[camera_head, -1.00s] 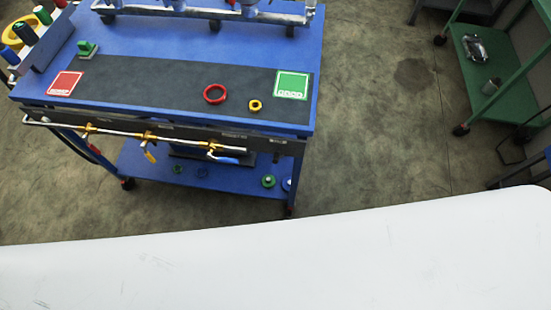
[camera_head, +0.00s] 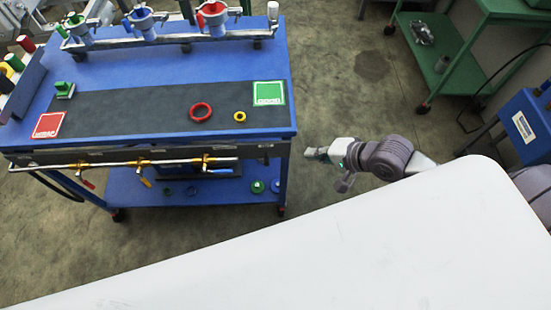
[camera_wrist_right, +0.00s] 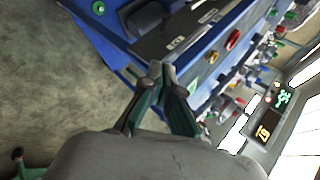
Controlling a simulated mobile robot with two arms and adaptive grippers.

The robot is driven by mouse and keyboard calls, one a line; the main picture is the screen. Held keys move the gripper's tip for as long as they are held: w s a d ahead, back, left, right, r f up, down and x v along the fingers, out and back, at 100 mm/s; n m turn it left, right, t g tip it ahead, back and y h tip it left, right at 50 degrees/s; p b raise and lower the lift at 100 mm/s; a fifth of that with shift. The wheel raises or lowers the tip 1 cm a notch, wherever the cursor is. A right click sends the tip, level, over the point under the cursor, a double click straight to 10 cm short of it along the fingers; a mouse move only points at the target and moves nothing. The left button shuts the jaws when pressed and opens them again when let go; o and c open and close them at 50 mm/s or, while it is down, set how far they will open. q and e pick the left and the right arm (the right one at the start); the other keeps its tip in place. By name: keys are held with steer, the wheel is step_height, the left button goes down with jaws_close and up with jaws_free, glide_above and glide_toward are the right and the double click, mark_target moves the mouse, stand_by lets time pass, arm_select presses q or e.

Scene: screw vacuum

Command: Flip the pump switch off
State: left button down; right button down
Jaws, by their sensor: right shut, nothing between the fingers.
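The blue cart (camera_head: 180,75) stands at left in the head view, with a brass valve pipe (camera_head: 115,164) along its front. I cannot clearly make out the pump switch. In the right wrist view, the cart's dark side panel (camera_wrist_right: 160,44) carries a small white label (camera_wrist_right: 175,42); a small dark part sits near the panel's end in the head view (camera_head: 265,147). My right gripper (camera_head: 312,154) is shut and empty, just off the cart's right front corner. It also shows in the wrist view (camera_wrist_right: 161,72), in front of the panel, with no visible contact. My left gripper is not in view.
A red ring (camera_head: 201,112) and a yellow ring (camera_head: 239,116) lie on the cart's dark mat. A green trolley (camera_head: 445,60) and a blue unit (camera_head: 525,125) stand at right. Floor between is open.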

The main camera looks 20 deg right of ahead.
steer(key=shift+w, duration=0.1)
glide_toward(267, 161)
steer(key=w+f, duration=0.4)
steer(key=w, duration=0.1)
steer(key=shift+s+a+f+p, duration=0.15)
steer(key=shift+a+f, duration=0.15)
steer(key=shift+a, duration=0.2)
steer(key=shift+s+a+f+p, duration=0.15)
steer(key=shift+a+f, duration=0.1)
steer(key=shift+a, duration=0.25)
